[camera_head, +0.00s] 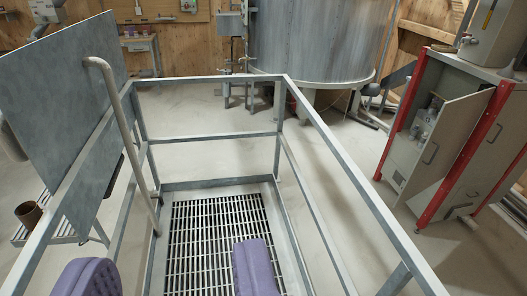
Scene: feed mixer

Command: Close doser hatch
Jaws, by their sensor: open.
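No part is labelled as the doser hatch, so I cannot tell for certain which panel it is. A large grey panel (62,112) stands raised and tilted at the left of a railed metal frame. A pale bent bar (124,128) runs beside it down to the frame. A grey cabinet door (440,145) with a dark handle stands open on a red-posted cabinet (398,150) at the right. My gripper (172,262) shows as two purple padded fingers at the bottom edge, wide apart and empty. It is away from both panels.
The grey railing (210,138) surrounds a slatted grate (215,240) in front of me. A large grey tank (310,40) stands behind it. Bare floor (330,160) lies between the railing and the cabinet. A small rack with a brown pot (29,213) is at left.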

